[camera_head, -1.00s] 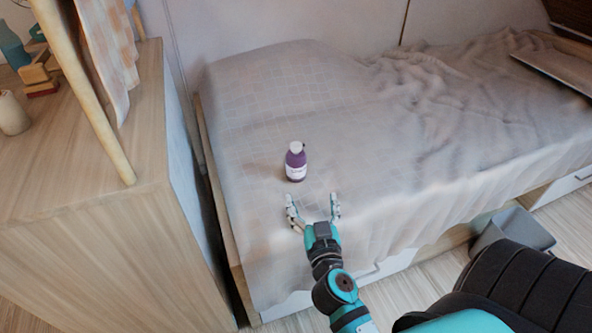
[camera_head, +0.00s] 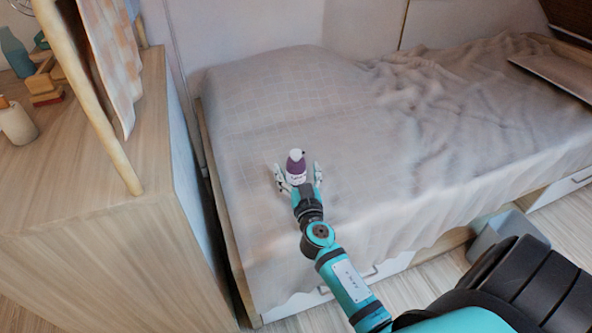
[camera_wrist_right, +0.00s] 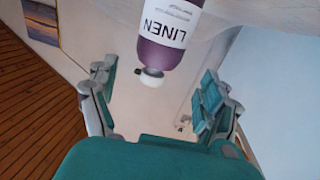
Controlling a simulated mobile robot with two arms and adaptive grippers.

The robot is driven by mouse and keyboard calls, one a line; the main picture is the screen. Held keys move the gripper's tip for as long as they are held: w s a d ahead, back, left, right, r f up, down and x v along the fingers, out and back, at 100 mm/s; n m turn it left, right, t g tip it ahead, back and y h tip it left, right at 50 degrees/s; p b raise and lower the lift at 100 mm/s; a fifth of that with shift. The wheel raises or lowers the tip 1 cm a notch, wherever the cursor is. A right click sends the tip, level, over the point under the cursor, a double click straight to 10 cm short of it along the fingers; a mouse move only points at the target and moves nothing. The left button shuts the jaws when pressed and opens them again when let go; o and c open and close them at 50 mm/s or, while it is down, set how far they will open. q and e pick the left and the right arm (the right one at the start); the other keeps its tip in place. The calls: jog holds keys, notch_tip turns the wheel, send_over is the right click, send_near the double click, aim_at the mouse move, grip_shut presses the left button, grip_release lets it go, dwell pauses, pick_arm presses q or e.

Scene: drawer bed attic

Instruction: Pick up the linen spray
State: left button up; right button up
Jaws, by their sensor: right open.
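The linen spray (camera_head: 296,164) is a small purple bottle with a white cap and a white label. It stands upright on the bed's light cover in the head view. My right gripper (camera_head: 298,174) is open, with one finger on each side of the bottle, and hides the bottle's base. In the right wrist view the bottle (camera_wrist_right: 170,35) shows upside down, its label reading LINEN, between and beyond the open fingers of my right gripper (camera_wrist_right: 155,95). The fingers appear apart from it. My left gripper is not in view.
The bed (camera_head: 400,150) has a rumpled blanket and a grey flat item (camera_head: 560,70) at the far right. A wooden cabinet (camera_head: 90,210) with a pole and checked cloth stands at left. A grey bin (camera_head: 508,238) is on the floor. The cover around the bottle is clear.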

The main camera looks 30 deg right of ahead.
aim_at(297, 161)
jog(key=x, duration=0.4)
jog(key=shift+s+d+p, duration=0.15)
jog(key=shift+d+p, duration=0.05)
jog(key=shift+p, duration=0.1)
jog(key=shift+w+d, duration=0.2)
jog(key=shift+w, duration=0.3)
jog(key=c, duration=1.2)
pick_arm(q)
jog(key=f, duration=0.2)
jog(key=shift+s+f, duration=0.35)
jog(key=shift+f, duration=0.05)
pick_arm(e)
jog(key=shift+c, duration=1.1)
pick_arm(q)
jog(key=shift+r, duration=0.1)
pick_arm(e)
jog(key=shift+r, duration=0.15)
